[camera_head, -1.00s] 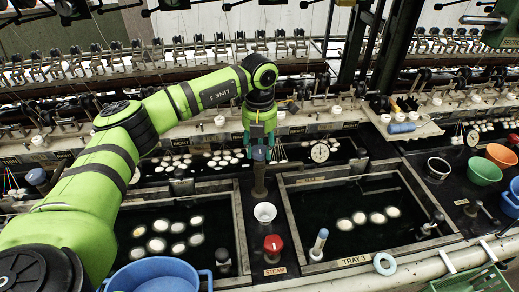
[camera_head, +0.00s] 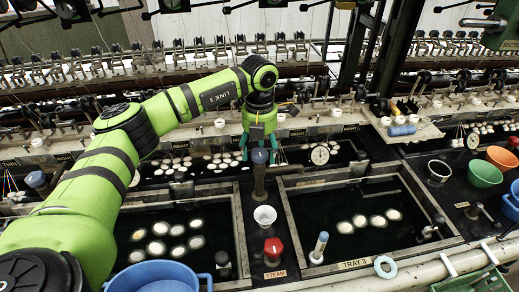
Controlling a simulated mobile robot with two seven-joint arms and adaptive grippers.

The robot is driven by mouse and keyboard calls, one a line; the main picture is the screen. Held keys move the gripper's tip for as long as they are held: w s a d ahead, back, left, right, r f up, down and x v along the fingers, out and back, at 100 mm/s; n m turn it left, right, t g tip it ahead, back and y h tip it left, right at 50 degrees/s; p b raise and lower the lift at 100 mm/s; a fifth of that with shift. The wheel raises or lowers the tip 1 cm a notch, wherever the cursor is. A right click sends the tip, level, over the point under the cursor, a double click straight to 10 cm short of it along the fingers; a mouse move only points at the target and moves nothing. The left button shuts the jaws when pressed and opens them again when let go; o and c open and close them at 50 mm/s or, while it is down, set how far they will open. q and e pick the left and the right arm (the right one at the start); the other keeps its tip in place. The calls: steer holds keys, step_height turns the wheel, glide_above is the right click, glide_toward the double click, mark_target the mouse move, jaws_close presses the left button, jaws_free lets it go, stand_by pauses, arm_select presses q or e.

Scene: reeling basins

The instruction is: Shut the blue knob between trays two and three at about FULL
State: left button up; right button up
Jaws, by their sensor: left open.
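The blue knob (camera_head: 260,157) is a dull blue-grey cap on a dark upright post, on the strip between the left tray (camera_head: 239,232) and the tray labelled TRAY 3 (camera_head: 289,222). My left gripper (camera_head: 260,153) points down over the knob. Its teal fingers are open, one on each side of the cap; I cannot tell whether they touch it. The gripper body hides what lies just behind the knob. No marking for FULL is readable. My right gripper is not in view.
On the same strip stand a white funnel-like cup (camera_head: 264,215) and a red knob (camera_head: 273,248) by a STEAM label. A blue-topped post (camera_head: 319,247) stands at the front corner of TRAY 3. A blue basin (camera_head: 158,278) is at front left. Pale cocoons float in both trays.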

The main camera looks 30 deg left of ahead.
mark_target(259, 152)
arm_select(q)
step_height(259, 152, up, 12)
stand_by(0.4)
steer(key=shift+f, duration=0.15)
stand_by(1.8)
